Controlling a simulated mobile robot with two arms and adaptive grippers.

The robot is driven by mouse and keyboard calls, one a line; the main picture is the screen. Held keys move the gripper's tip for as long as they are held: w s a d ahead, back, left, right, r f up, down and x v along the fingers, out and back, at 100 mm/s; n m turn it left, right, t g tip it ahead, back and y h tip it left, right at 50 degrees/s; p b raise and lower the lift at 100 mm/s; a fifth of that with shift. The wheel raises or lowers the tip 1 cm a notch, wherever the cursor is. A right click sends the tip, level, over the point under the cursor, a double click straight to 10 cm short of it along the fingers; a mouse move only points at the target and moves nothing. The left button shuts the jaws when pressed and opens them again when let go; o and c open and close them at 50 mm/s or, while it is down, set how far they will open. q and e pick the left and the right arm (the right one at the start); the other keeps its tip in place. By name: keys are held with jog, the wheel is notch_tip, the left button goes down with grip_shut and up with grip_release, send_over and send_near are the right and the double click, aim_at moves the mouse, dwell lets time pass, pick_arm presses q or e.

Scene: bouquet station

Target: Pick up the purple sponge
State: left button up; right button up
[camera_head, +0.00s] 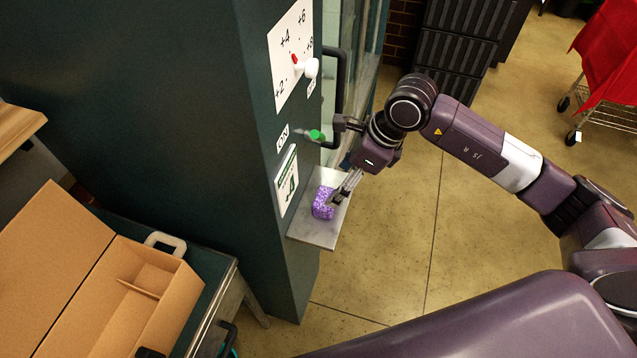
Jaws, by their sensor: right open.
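The purple sponge (322,204) is a small speckled block. It lies on a small grey shelf (318,233) that sticks out from the side of a dark green cabinet. My right gripper (337,162) reaches in from the right, just above and beside the sponge. Its fingers are spread apart, one low by the sponge's right side and the other higher near the green knob. Whether the lower finger touches the sponge I cannot tell.
The dark green cabinet (200,90) carries a dial with a red and white knob (306,67), a green switch (317,135) and a black door handle (338,85) close to my gripper. A cardboard box (140,300) stands on a bench at lower left.

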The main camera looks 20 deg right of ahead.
jog(key=shift+s+a+f, duration=0.2)
jog(key=shift+f, duration=0.1)
jog(key=shift+s+a+f+p, duration=0.3)
jog(key=shift+s+f+p, duration=0.2)
jog(key=shift+p, duration=0.2)
jog(key=shift+p+x, duration=0.85)
jog(key=shift+x, duration=0.15)
jog(key=x, duration=0.2)
jog(key=shift+w+a+f+p, duration=0.1)
jog(key=shift+w+f+p, duration=0.15)
jog(key=shift+p, duration=0.1)
jog(key=shift+a+f, duration=0.1)
jog(key=shift+f, duration=0.15)
jog(key=c, duration=0.9)
pick_arm(q)
jog(key=s+r, duration=0.3)
jog(key=s, duration=0.2)
jog(key=shift+a+r, duration=0.2)
jog(key=shift+r, duration=0.15)
pick_arm(e)
jog(key=shift+c, duration=1.3)
